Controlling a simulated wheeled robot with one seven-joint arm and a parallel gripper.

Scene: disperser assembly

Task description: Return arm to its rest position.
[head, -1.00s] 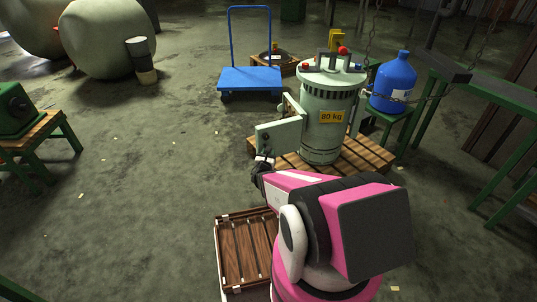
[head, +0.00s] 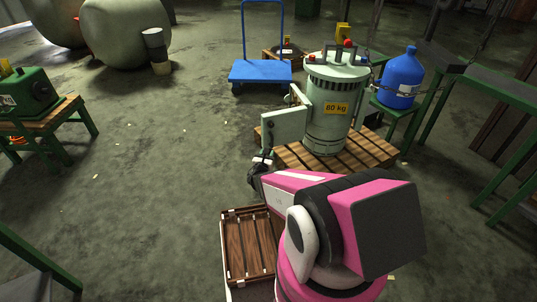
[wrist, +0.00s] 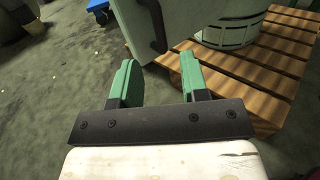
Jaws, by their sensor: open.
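My pink and black arm rises at the lower middle of the head view and reaches toward the disperser. In the wrist view my gripper (wrist: 160,80) is open, with its two green fingers apart and nothing between them. The pale green disperser (head: 333,110), marked "60 kg" or "80 kg", stands upright on a wooden pallet (head: 372,153). Its panel door (head: 284,128) stands open to the left. In the wrist view the door (wrist: 137,28) with a dark handle (wrist: 153,25) is just beyond the fingers.
A slatted wooden crate (head: 247,245) lies left of my arm. A blue trolley (head: 261,71) stands behind. A blue jug (head: 399,80) sits on a green stand at right. A green machine (head: 27,93) is on a bench at left.

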